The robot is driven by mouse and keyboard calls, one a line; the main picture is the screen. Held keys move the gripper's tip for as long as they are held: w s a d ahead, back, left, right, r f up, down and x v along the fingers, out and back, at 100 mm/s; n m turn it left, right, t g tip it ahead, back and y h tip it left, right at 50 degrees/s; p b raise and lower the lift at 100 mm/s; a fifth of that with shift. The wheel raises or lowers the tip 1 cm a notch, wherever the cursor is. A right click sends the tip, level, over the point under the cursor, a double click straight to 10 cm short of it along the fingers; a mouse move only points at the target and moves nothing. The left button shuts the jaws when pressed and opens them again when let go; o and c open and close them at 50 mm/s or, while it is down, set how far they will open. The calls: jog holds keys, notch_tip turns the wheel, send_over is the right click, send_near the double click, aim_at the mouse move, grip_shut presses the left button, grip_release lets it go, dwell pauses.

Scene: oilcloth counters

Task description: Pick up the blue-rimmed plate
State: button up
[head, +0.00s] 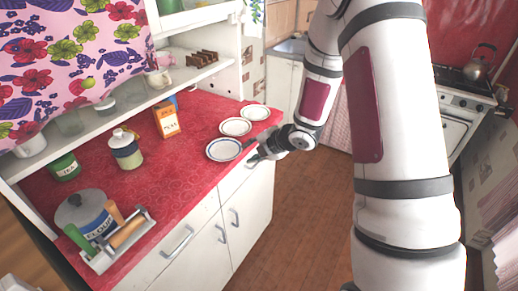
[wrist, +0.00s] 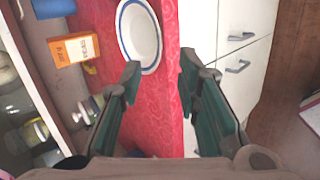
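The blue-rimmed plate (head: 224,149) is white with a blue ring and lies flat on the red counter (head: 190,165), near its front edge. It also shows in the wrist view (wrist: 139,36), beyond the fingertips and partly cut off by the top edge. My gripper (head: 256,157) is at the counter's front edge, just right of the plate. In the wrist view my gripper (wrist: 159,63) is open, its two green-padded fingers apart with nothing between them but counter edge. The plate appears apart from the fingers, though the left fingertip is close to its rim.
Two more white plates, a middle one (head: 236,127) and a far one (head: 254,112), lie behind it in a row. An orange box (head: 166,121), a lidded jar (head: 126,150) and a metal tray (head: 118,240) with rolling pin stand further left. White drawers (head: 200,235) drop below the counter edge.

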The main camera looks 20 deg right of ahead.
aim_at(236, 157)
jog(key=x, duration=0.8)
jog(key=shift+w+a+f, duration=0.1)
jog(key=shift+w+f, duration=0.1)
grip_shut()
